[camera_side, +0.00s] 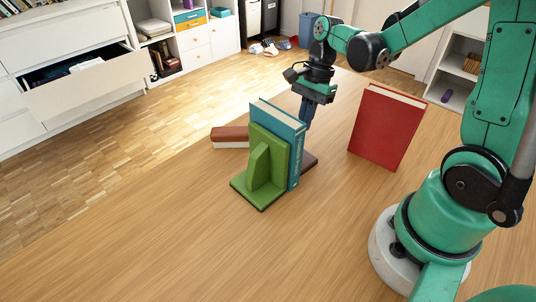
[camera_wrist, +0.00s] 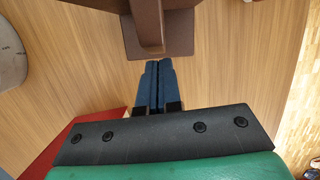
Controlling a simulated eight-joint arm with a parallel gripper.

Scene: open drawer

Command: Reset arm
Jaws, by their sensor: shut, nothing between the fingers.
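My gripper (camera_side: 306,118) points down beside the upright teal book (camera_side: 281,120), on its right and partly behind it in the side view. In the wrist view, the blue fingers of my gripper (camera_wrist: 158,66) are together with nothing between them. Their tips point at the brown bookend (camera_wrist: 180,38), apparently just short of it; I cannot tell whether they touch. The brown bookend (camera_side: 309,160) is mostly hidden behind the teal book in the side view. A green bookend (camera_side: 262,170) stands against the teal book's near side.
A red book (camera_side: 386,127) stands upright to the right on the wooden table (camera_side: 180,235); its edge shows in the wrist view (camera_wrist: 75,140). A reddish-brown book (camera_side: 230,134) lies flat at left. The table's front is clear. A drawer (camera_side: 88,85) hangs open beyond.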

